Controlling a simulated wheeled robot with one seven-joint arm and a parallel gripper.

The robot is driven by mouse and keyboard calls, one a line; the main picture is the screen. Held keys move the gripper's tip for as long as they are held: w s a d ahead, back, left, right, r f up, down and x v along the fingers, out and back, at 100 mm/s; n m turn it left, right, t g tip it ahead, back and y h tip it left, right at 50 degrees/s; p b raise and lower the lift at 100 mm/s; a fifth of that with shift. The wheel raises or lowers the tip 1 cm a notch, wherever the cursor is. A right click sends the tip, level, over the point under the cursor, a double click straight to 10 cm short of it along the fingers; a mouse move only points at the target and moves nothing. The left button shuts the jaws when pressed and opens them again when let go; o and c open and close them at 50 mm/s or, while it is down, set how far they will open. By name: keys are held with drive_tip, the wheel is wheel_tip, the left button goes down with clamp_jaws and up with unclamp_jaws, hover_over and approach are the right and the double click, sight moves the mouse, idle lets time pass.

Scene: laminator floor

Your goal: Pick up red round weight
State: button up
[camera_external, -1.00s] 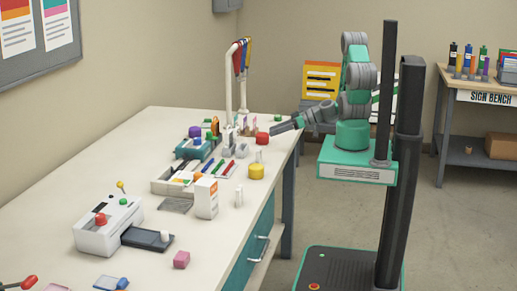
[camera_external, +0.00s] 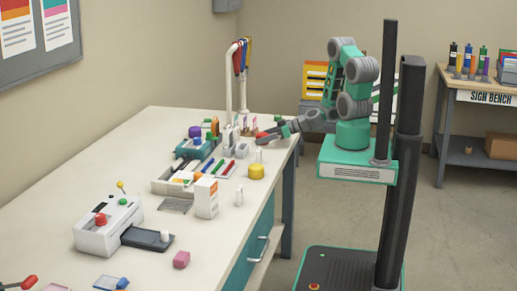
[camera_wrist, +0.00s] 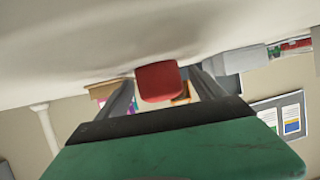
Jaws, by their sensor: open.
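The red round weight (camera_external: 260,134) stands near the far right edge of the white table, partly covered by my gripper in the external view. My gripper (camera_external: 267,140) reaches in low from the right, its fingers at the weight. In the wrist view, the red weight (camera_wrist: 159,81) shows between the two spread fingers of my gripper (camera_wrist: 162,88), with visible gaps on both sides. The fingers are open and hold nothing. Whether either finger touches the weight cannot be told.
A yellow round weight (camera_external: 256,171) stands nearer on the table. A white stand with coloured hanging tools (camera_external: 240,60) rises behind left. A teal organiser (camera_external: 195,147), a tray of coloured pens (camera_external: 219,167) and an upright white box (camera_external: 206,198) lie left.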

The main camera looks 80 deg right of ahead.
drive_tip(key=shift+c, duration=0.5)
clamp_jaws()
